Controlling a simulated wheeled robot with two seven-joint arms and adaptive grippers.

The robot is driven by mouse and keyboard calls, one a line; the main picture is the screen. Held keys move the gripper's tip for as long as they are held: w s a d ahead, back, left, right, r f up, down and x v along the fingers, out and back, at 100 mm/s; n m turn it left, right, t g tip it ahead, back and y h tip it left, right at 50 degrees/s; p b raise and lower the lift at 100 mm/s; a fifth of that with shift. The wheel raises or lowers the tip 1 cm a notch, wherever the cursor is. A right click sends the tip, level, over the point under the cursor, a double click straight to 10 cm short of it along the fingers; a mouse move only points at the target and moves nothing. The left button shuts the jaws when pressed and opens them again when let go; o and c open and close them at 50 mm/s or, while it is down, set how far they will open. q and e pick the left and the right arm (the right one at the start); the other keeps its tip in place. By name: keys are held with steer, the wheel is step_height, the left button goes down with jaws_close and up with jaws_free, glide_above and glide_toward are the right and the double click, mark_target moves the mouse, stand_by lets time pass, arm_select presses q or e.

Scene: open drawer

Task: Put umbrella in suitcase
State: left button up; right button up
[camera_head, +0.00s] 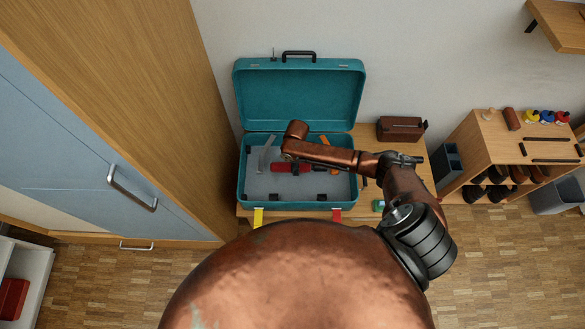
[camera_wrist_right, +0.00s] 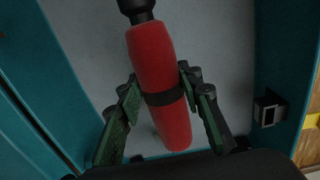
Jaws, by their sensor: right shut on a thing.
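The teal suitcase (camera_head: 242,180) lies open on a low wooden bench, its lid raised against the wall. The red folded umbrella (camera_head: 280,167), with a black strap and black handle, is over the grey suitcase floor in the head view. In the right wrist view the umbrella (camera_wrist_right: 158,70) stands between the green-padded fingers of my right gripper (camera_wrist_right: 160,105), which is shut on it around the strap. The suitcase walls (camera_wrist_right: 285,75) rise on both sides of it. I cannot tell whether the umbrella touches the floor. My right arm partly covers the suitcase. My left gripper is out of view.
A brown case (camera_head: 401,128) sits on the bench right of the suitcase. A wooden shoe shelf (camera_head: 490,140) stands farther right. A tall wardrobe (camera_head: 130,90) stands close on the left. Yellow and red straps hang at the suitcase front.

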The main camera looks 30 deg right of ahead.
steer(key=shift+w+d+f+b, duration=0.1)
steer(key=shift+w+f+b, duration=0.3)
steer(key=shift+w+f, duration=0.75)
steer(key=shift+f+b, duration=0.4)
steer(key=shift+f, duration=1.05)
steer(key=shift+f, duration=0.15)
steer(key=o, duration=1.4)
step_height(320, 180, up, 12)
steer(key=p, duration=0.3)
